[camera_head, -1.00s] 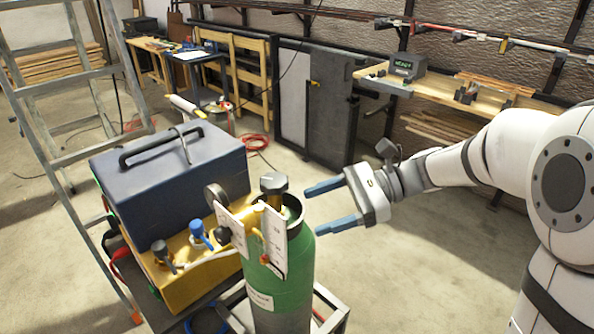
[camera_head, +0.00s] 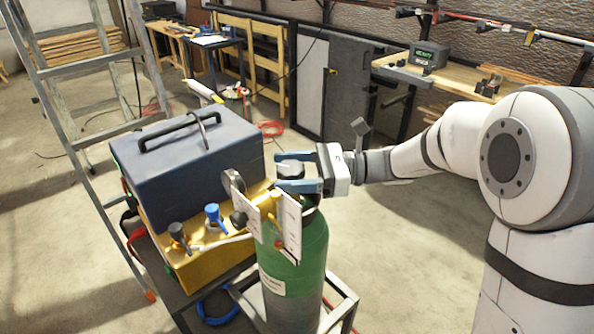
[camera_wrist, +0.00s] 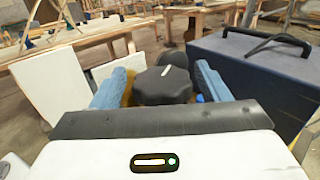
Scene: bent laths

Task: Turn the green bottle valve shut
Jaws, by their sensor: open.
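The green bottle (camera_head: 308,250) stands upright on a cart frame beside the yellow box. Its dark valve knob (camera_head: 290,169) sits on top and shows a light mark in the wrist view (camera_wrist: 163,86). My gripper (camera_head: 277,173) is open, with its blue fingers on either side of the knob. In the wrist view the knob lies between the two fingers, with a small gap visible at least on the left side; whether either finger touches it I cannot tell. White cards (camera_head: 291,228) hang at the bottle's neck, and the fingers hide part of the neck.
A dark blue case (camera_head: 185,165) with a handle sits on the yellow box (camera_head: 215,262), close behind and left of the bottle. Blue (camera_head: 213,216) and black knobs stick up from the box. A ladder (camera_head: 75,140) stands at left. The floor right of the bottle is clear.

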